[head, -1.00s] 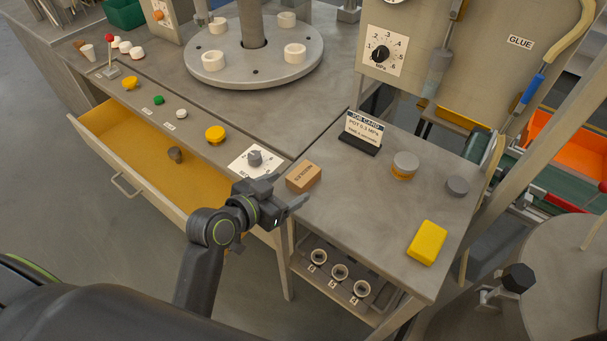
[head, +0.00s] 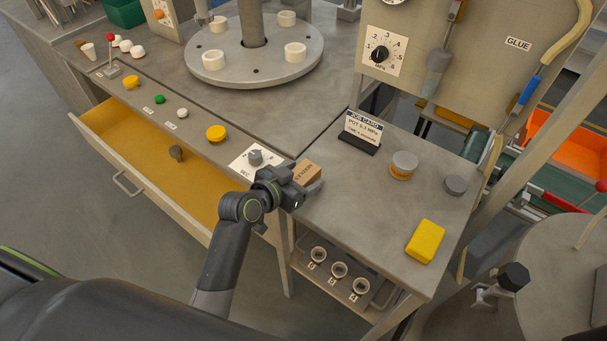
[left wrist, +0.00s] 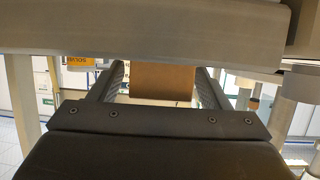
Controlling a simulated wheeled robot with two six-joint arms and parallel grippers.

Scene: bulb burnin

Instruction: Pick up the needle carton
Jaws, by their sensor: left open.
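The needle carton (head: 308,172) is a small brown box on the grey bench top, near its left edge and to the right of the white SEC dial plate. My left gripper (head: 306,183) is at the carton, with its fingers open on either side of it and partly covering it. In the left wrist view the brown carton (left wrist: 162,82) sits between the two fingers of the gripper (left wrist: 163,74). The fingers are close to its sides; I cannot tell whether they touch. My right gripper is not in view.
A job card (head: 361,132), a yellow-banded grey knob (head: 403,165), a grey cylinder (head: 456,185) and a yellow block (head: 426,242) stand on the bench to the right. An open drawer (head: 150,150) is at left. A rack with three cups (head: 339,270) hangs below.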

